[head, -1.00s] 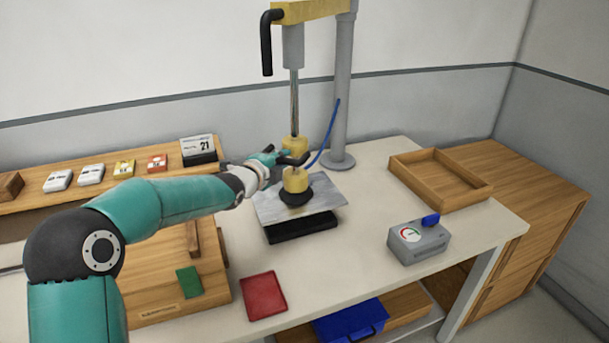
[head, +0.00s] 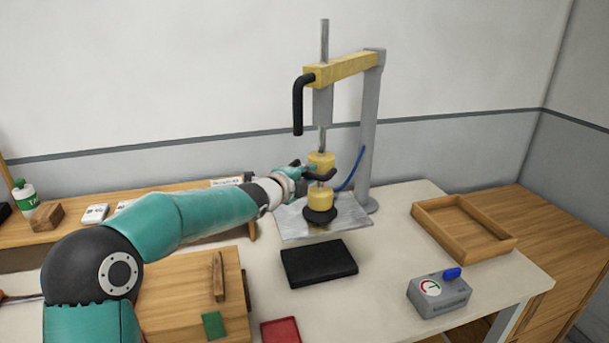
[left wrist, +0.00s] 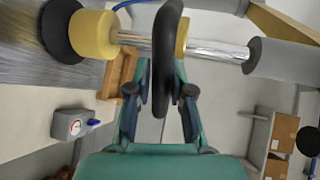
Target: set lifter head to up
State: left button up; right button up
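The lifter head (head: 320,198) is a yellow block on a steel rod with a black handle (head: 322,175) and a black cup (head: 319,215) below. The rod sticks out above the yellow stand arm (head: 348,68). My left gripper (head: 300,175) is at the handle. In the left wrist view the gripper (left wrist: 163,85) has its fingers closed on both sides of the curved handle (left wrist: 167,50). The yellow head (left wrist: 94,35) and rod show behind. My right gripper is not in view.
A wooden tray (head: 418,211) and a grey gauge box (head: 455,296) with a blue knob stand at the right. A red tray (head: 281,332) and a wooden board (head: 165,305) with a green piece lie in front. A grey post (head: 368,140) stands behind the head.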

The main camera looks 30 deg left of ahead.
pick_arm(q)
jog(key=shift+o, duration=1.3)
jog(key=shift+f, duration=0.1)
jog(key=v, duration=1.2)
